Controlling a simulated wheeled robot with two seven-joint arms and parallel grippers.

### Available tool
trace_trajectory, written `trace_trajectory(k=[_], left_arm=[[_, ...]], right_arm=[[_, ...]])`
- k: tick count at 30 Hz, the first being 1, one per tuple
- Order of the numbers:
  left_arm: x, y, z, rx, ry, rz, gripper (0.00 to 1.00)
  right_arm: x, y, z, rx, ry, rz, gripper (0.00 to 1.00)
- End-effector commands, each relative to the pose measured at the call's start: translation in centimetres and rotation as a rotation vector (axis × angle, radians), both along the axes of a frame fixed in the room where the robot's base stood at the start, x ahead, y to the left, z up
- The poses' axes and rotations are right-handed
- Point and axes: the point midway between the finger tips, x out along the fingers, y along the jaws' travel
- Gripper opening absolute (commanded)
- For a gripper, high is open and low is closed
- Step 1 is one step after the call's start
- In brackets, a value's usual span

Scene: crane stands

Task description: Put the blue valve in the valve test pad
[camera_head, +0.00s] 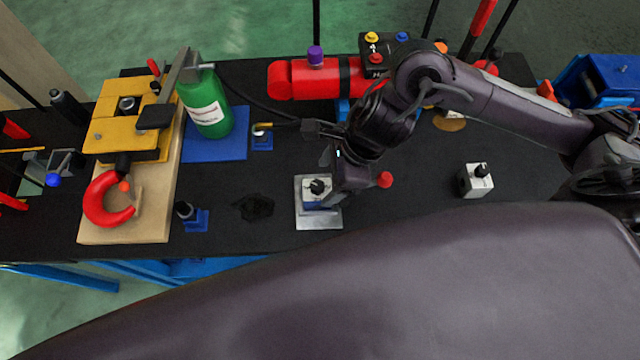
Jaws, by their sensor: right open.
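A small block valve with a black knob and a blue side (313,202) sits on a silver metal plate (318,222), which looks like the valve test pad. My right gripper (338,186) comes down from the upper right and is open, close beside the valve's right side. It partly covers the valve and the plate's right part. I cannot tell whether its fingers touch the valve. A similar white block with a black knob (475,181) stands apart on the black table to the right. My left gripper is not in view.
A green bottle (207,105) stands on a blue mat (231,147). A yellow fixture (110,133) on a wooden board (160,205), a small blue fitting (197,219) and a red cylinder (295,80) are also on the black table.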

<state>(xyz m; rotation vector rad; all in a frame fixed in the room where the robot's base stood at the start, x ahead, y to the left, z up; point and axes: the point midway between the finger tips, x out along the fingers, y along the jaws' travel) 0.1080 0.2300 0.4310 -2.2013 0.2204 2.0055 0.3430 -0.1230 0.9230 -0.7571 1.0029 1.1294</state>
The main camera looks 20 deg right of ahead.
Motion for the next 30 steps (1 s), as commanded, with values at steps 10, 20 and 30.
trace_trajectory(k=[10, 20, 30], left_arm=[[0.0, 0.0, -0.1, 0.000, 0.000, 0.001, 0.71], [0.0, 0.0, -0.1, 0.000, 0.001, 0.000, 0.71], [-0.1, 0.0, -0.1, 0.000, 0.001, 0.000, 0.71]], right_arm=[[-0.5, -2.1, 5.2, -0.002, -0.002, -0.001, 0.67], [-0.7, -2.2, 5.7, 0.000, 0.001, -0.001, 0.67], [-0.7, -2.2, 5.6, 0.000, 0.001, -0.001, 0.67]])
